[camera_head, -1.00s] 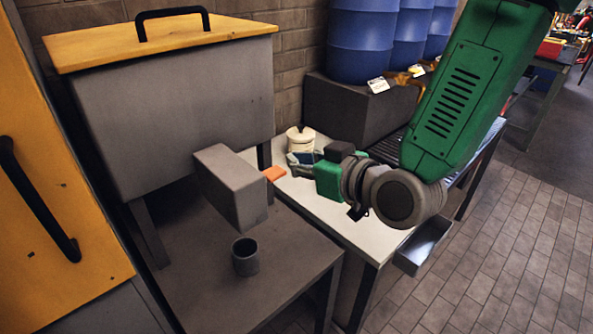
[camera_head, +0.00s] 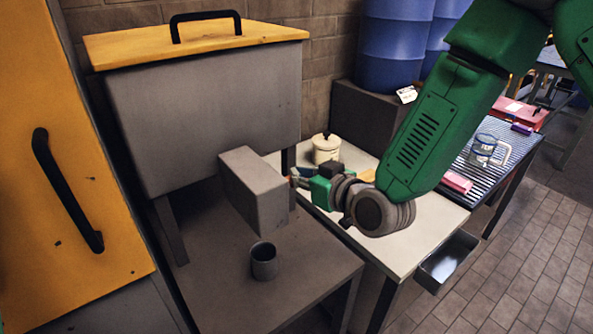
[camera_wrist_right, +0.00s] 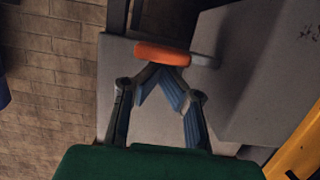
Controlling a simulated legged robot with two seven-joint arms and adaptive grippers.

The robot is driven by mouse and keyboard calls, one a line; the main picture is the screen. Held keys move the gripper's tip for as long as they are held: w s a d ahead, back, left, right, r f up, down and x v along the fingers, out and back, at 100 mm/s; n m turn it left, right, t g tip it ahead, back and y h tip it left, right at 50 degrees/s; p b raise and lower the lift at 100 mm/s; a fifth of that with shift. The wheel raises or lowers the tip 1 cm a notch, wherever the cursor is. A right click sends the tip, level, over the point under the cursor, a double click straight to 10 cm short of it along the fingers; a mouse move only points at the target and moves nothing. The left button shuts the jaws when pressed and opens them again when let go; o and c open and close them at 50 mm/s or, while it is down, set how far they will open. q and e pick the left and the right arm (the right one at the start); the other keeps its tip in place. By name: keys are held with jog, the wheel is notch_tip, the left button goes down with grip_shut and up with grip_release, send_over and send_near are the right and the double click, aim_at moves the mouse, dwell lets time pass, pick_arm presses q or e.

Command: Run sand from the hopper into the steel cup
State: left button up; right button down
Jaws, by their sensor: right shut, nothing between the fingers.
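The hopper (camera_head: 205,115) is a big grey bin with a yellow lid and black handle. Its grey box-shaped spout (camera_head: 255,190) juts out in front, with an orange lever (camera_wrist_right: 162,54) at its side. The dark grey steel cup (camera_head: 263,261) stands upright on the grey stand, below and slightly in front of the spout. My right gripper (camera_head: 303,178) is shut and empty beside the spout. In the right wrist view its fingertips (camera_wrist_right: 160,77) are right at the lever; whether they touch it I cannot tell. The left gripper is out of view. The cup's inside is too dark to read.
The grey stand (camera_head: 225,305) has bare room around the cup. A white table (camera_head: 405,245) adjoins it on the right, with a cream lidded pot (camera_head: 326,148). Blue drums (camera_head: 390,45) stand behind. A yellow cabinet door (camera_head: 75,150) closes off the left.

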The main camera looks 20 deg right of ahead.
jog(key=shift+d+f, duration=0.2)
jog(key=shift+d, duration=0.4)
notch_tip(320, 180, down, 2)
jog(key=m+y+b, duration=0.1)
jog(key=m+b, duration=0.1)
jog(key=m, duration=0.1)
jog(key=shift+f, duration=0.2)
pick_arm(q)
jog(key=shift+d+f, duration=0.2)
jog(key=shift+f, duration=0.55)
pick_arm(e)
jog(key=shift+a+r, duration=0.15)
jog(key=shift+a, duration=0.05)
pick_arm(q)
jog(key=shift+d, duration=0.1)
pick_arm(e)
jog(key=shift+d, duration=0.15)
dwell(0.7)
